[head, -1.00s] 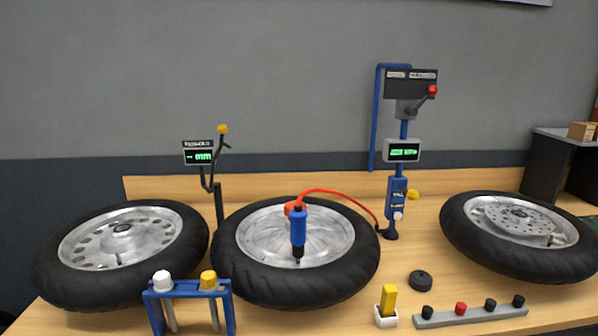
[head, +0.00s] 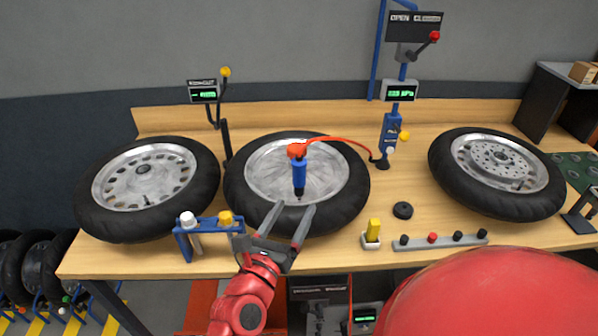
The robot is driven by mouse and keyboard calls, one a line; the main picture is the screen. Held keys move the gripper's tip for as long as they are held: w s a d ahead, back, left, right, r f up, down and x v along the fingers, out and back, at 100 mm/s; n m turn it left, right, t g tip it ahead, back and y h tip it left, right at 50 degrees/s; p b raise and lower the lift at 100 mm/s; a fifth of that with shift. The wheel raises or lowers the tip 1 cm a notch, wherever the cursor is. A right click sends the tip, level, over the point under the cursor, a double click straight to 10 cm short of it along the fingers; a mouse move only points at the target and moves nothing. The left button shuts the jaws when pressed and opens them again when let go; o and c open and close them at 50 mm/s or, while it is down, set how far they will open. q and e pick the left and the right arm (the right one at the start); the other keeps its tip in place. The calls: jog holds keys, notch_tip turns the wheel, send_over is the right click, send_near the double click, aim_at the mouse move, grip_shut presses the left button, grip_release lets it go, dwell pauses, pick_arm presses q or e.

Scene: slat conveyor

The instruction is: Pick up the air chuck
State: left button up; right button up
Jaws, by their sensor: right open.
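The air chuck (head: 299,178) has a blue body, an orange-red top and a dark lower tip. It stands upright over the middle wheel (head: 349,203), near the lower part of its silver rim. A red hose (head: 345,143) runs from its top to the blue post at the right. My right gripper (head: 295,206) is open and empty. Its two grey fingers point up the picture, over the near side of the middle wheel's tyre, just below the chuck's tip in the picture. The fingers do not enclose the chuck. My left gripper is not in view.
Two more wheels lie at the left (head: 205,175) and right (head: 542,205) of the wooden bench. A blue stand (head: 182,243) with white and yellow knobs is left of my gripper. A yellow block (head: 374,229), black puck (head: 403,210) and knob strip (head: 440,244) sit right.

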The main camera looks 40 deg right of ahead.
aim_at(299, 173)
jog(key=shift+m+t+y, duration=0.6)
jog(key=shift+y, duration=0.3)
jog(key=p+x, duration=0.1)
jog(key=x, duration=0.3)
jog(key=w+a+p+x, duration=0.1)
jog(key=p+x, duration=0.1)
jog(key=x, duration=0.1)
jog(key=p+x, duration=0.1)
jog(key=x, duration=0.3)
jog(key=shift+w+d+p, duration=0.1)
jog(key=shift+w+p, duration=0.25)
jog(key=shift+w, duration=0.25)
jog(key=p+x, duration=0.2)
jog(key=x, duration=0.1)
jog(key=p+x, duration=0.1)
jog(key=shift+w+d+r, duration=0.2)
jog(key=shift+w+r, duration=0.1)
jog(key=shift+r, duration=0.05)
jog(key=shift+w+d+f, duration=0.2)
jog(key=shift+w+d, duration=0.05)
jog(key=shift+c, duration=0.4)
grip_shut()
jog(key=shift+r, duration=0.1)
